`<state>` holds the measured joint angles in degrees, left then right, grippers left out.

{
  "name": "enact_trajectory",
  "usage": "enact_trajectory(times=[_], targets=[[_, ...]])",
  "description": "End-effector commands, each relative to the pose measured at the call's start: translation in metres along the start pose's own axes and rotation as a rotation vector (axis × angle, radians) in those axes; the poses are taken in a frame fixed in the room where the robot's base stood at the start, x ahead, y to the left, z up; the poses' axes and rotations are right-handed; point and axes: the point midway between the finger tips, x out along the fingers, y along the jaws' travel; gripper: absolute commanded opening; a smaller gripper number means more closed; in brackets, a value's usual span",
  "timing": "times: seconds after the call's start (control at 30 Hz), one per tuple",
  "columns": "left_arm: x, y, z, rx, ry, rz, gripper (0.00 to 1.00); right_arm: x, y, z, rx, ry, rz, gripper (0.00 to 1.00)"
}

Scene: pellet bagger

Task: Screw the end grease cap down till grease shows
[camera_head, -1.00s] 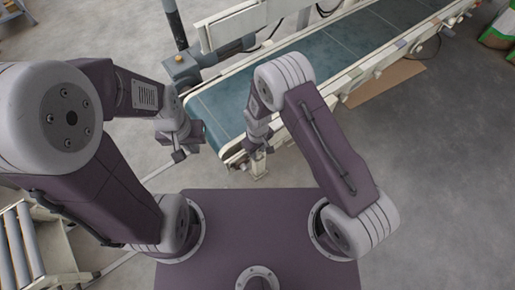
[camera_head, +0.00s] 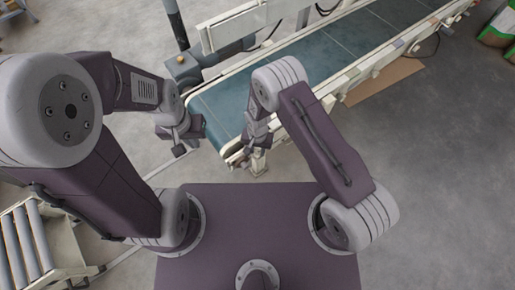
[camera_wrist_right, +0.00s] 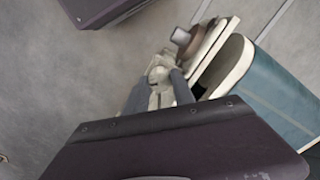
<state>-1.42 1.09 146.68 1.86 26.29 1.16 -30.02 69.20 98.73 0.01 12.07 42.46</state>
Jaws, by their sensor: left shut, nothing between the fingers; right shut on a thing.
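The blue-belted conveyor (camera_head: 222,103) has its near end just ahead of me. My right gripper (camera_head: 250,160) is at that end, beside its pale frame. In the right wrist view its grey fingers (camera_wrist_right: 160,76) are shut at the conveyor's end. No grease can be made out. My left gripper (camera_head: 183,152) is shut and empty, left of the conveyor end and apart from it.
A roller rack (camera_head: 30,245) is at the lower left. A cardboard sheet (camera_head: 385,80) lies right of the conveyor.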

Motion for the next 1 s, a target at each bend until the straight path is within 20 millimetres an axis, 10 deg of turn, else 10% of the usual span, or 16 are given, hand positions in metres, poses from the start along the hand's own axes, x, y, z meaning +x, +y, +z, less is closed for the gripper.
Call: enact_trajectory(times=[1.0], targets=[[-0.013, 0.000, -0.001, 0.000, 0.000, 0.000, 0.00, 0.000, 0.000, 0.000, 0.549, 0.000, 0.000, 0.00]])
